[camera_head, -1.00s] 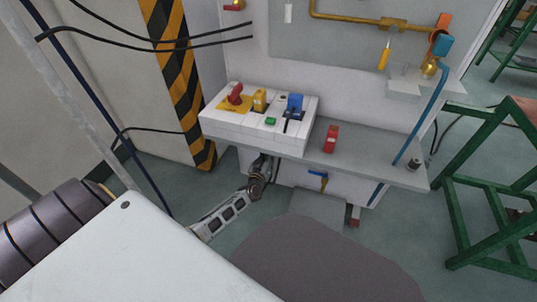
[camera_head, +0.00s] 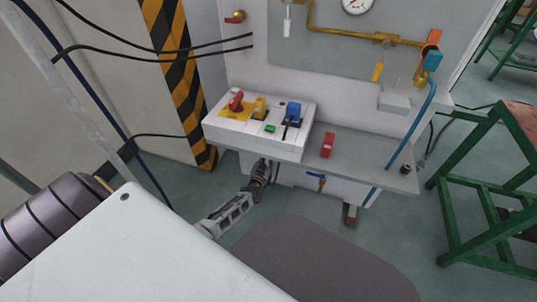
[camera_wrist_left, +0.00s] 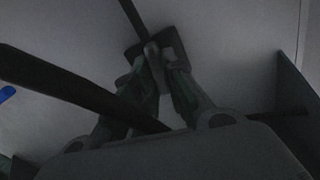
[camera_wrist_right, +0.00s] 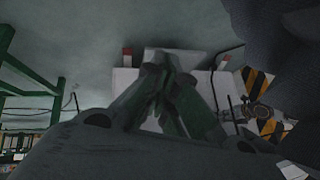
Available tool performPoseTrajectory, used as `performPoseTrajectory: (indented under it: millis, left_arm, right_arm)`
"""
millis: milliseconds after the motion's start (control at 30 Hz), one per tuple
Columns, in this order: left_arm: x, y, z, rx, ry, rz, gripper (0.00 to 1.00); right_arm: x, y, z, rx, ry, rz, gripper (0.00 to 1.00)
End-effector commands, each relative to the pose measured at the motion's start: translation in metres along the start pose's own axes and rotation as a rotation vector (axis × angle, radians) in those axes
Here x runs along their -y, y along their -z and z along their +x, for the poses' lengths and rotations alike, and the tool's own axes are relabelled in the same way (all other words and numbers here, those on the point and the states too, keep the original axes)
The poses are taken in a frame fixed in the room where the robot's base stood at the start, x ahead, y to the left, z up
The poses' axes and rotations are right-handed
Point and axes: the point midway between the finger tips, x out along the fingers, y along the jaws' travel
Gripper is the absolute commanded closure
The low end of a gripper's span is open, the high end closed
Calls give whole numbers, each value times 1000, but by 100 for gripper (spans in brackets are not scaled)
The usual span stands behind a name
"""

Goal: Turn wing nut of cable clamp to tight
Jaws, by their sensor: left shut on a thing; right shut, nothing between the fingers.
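In the left wrist view, my left gripper (camera_wrist_left: 163,62) is shut on a small grey piece, apparently the wing nut (camera_wrist_left: 152,50), against a dark clamp (camera_wrist_left: 172,42). A black cable (camera_wrist_left: 130,14) runs up from the clamp. The fingertips hide part of the nut, so I cannot tell how tight it is. In the head view, my left gripper (camera_head: 263,166) reaches under the front of the white control box, where the clamp is hidden. My right gripper (camera_wrist_right: 163,70) is shut and empty in the right wrist view, and it is outside the head view.
The white control box (camera_head: 250,138) carries red, yellow and blue switches above my left gripper. A grey shelf (camera_head: 365,160) with a red block (camera_head: 328,145) extends right. Another thick dark cable (camera_wrist_left: 60,80) crosses the left wrist view. A green frame (camera_head: 490,200) stands at the right.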

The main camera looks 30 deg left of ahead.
Motion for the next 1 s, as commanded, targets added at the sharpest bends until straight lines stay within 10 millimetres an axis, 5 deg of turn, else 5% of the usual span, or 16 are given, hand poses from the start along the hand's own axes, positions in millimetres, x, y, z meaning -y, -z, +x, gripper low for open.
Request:
performPoseTrajectory:
  millis: [600, 1000]
  left_arm:
    - [-3, 1, 0, 2, 0, 475, 100]
    - [-5, -2, 0, 2, 0, 855, 100]
  right_arm:
    - [6, 38, -64, 133, -57, -68, 100]
    - [6, 46, -84, 174, -80, -83, 100]
